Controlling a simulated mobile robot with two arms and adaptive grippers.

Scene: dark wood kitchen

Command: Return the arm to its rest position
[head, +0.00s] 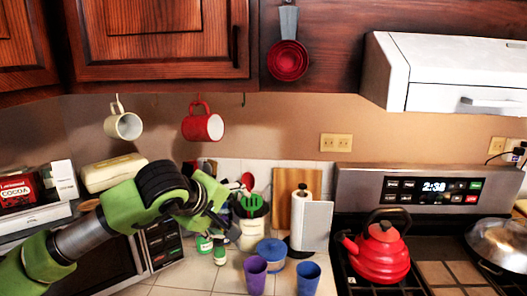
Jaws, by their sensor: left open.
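My left arm comes in from the lower left, with green and black links. My left gripper (222,215) is at its end, dark and small in the picture, above the counter and in front of the utensil crock (253,232). It is open, and I see nothing between its fingers. My right gripper is not in view.
A white mug (123,125) and a red mug (203,124) hang above the arm. A purple cup (255,275), a blue cup (307,277) and a blue container (271,253) stand on the counter. A red kettle (382,255) sits on the stove at the right.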

